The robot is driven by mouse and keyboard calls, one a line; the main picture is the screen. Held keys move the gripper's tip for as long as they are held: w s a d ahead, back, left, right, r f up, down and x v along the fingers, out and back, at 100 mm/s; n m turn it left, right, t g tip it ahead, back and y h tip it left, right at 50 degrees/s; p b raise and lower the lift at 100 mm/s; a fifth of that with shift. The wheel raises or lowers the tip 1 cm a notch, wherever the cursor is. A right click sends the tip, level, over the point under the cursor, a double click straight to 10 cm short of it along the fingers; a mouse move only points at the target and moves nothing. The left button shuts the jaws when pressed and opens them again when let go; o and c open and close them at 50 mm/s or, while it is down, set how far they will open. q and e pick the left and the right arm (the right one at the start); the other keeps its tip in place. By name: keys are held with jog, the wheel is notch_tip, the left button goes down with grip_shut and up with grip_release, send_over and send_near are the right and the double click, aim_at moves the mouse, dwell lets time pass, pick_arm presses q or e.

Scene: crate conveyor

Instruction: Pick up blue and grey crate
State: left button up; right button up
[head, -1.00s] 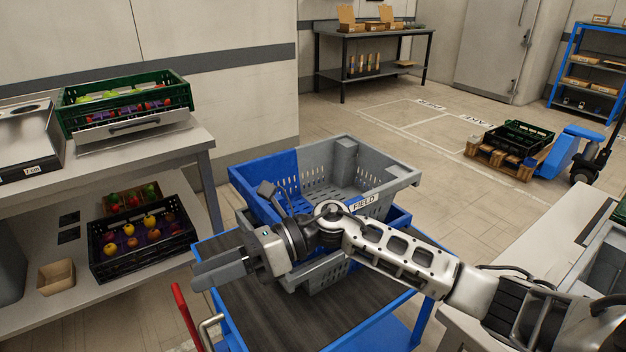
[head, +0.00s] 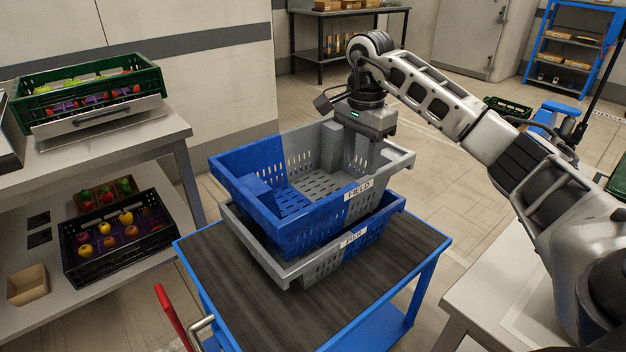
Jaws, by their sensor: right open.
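The blue and grey crate (head: 262,215) sits on top of a second grey and blue crate (head: 262,252); both have a label on the front. The stack stands on a blue trolley with a dark top (head: 375,283). The upper crate is empty as far as I see. My right gripper (head: 362,165) points down over the right, grey part of the upper crate. Its fingers are open and reach below the rim level. I cannot tell whether they straddle or touch the wall. My left gripper is out of view.
A bench at left carries a green crate of produce (head: 90,90) on a scale. Below it are a black crate of fruit (head: 118,250) and a small cardboard box (head: 27,285). A light table (head: 500,300) stands at right. The trolley's front surface is clear.

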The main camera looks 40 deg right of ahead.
aim_at(356, 182)
jog(key=shift+w+d+f+p, duration=0.1)
jog(key=shift+w+f+p, duration=0.1)
jog(key=shift+f, duration=1.8)
jog(key=shift+w+d+f+p, duration=0.1)
jog(key=shift+w+f, duration=0.1)
jog(key=shift+f, duration=1.75)
grip_shut()
jog(key=shift+s, duration=0.1)
